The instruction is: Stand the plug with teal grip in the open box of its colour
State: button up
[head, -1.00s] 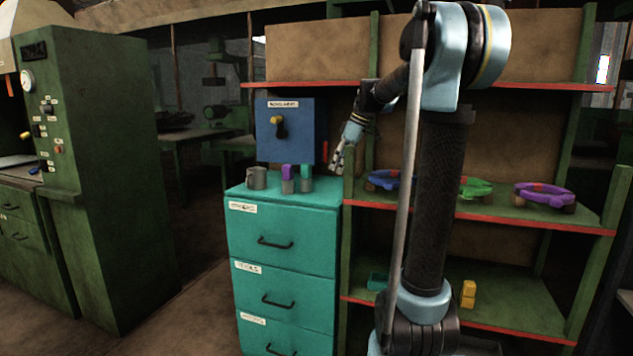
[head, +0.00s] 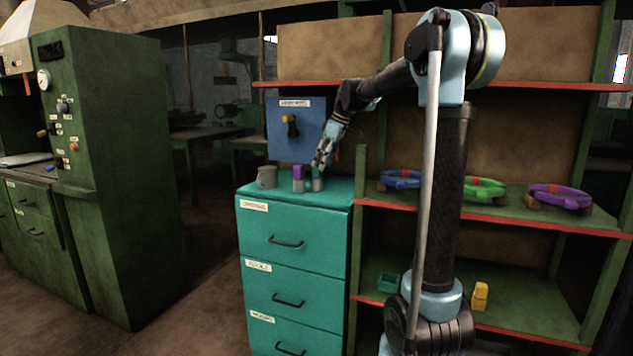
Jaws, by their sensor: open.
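The plug with teal grip (head: 318,183) stands upright on the teal drawer cabinet, its grey lower part showing. My gripper (head: 321,163) is open, pointing down at the teal plug's top. Its fingers overlap the grip in the picture, and I cannot tell whether they touch or surround it. A small open teal box (head: 389,283) sits on the lower shelf, right of the cabinet. Its inside is too small to make out.
A plug with purple grip (head: 298,180) stands close left of the teal one, and a grey cup (head: 267,177) farther left. A blue wall box (head: 288,144) is behind.

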aim_at(317, 177)
jog(key=x, duration=0.3)
jog(key=shift+w+a, duration=0.15)
jog(key=shift+a, duration=0.25)
grip_shut()
jog(key=shift+r, duration=0.15)
